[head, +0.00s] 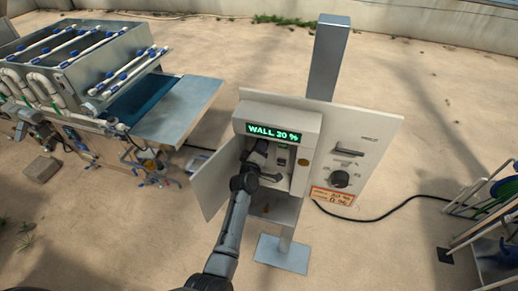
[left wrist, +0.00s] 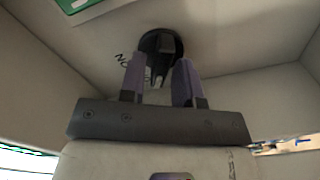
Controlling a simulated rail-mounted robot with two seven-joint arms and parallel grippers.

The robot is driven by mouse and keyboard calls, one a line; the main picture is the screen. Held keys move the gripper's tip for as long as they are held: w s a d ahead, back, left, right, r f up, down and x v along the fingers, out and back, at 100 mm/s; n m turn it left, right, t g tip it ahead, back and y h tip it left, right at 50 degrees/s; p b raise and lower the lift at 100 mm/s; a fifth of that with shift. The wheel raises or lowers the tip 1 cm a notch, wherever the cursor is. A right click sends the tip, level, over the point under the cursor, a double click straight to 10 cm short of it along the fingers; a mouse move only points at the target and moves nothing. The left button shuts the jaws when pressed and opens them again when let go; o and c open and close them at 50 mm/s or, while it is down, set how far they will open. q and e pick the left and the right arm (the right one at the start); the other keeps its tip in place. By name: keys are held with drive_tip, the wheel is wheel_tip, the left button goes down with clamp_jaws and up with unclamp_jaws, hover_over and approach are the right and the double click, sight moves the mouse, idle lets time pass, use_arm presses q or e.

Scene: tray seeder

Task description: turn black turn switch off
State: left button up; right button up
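The black turn switch (left wrist: 162,44) shows in the left wrist view, round with a raised handle, on the back wall inside the control box. An upside-down "ON" is printed beside it. My left gripper (left wrist: 160,75) has its two purple fingers apart, one on each side of the handle; I see a gap and cannot tell any contact. In the head view my left gripper (head: 258,151) reaches inside the open control box (head: 308,124), under a green display reading "WALL 30 %". The gripper hides the switch there. My right gripper is not in view.
The box door (head: 211,184) stands open to the left. A panel to the right carries a black knob (head: 340,179), a handle and an orange label (head: 332,197). A metal post (head: 327,60) stands behind. A seeder machine (head: 85,62) is at left, a rack (head: 495,205) at right.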

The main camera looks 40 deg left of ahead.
use_arm(q)
drive_tip(key=shift+o, duration=0.8)
drive_tip(key=p+v, duration=0.7)
drive_tip(key=v, duration=0.6)
drive_tip(key=shift+s+d, duration=0.15)
drive_tip(key=shift+s, duration=0.2)
